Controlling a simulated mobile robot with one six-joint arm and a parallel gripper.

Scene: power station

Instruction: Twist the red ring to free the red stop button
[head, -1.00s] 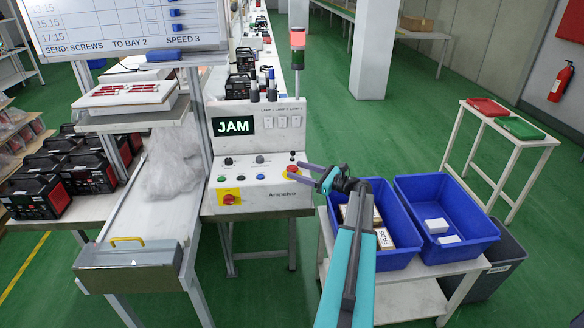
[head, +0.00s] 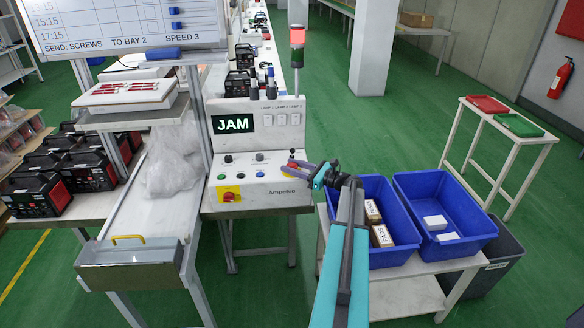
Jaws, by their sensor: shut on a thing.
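The control box (head: 255,195) stands at the end of the line, its screen (head: 233,124) reading JAM. The red stop button (head: 291,165) is at the right of its sloped panel, mostly hidden behind my fingers; its ring cannot be told apart from it. My gripper (head: 296,166) reaches in from the right and is shut on the stop button. The fingers now overlap in this view.
A red switch on a yellow plate (head: 229,196) is on the box's lower left. A signal light (head: 297,38) shows red on top. Two blue bins, the left (head: 345,256) and the right (head: 470,242), stand on a cart near my arm.

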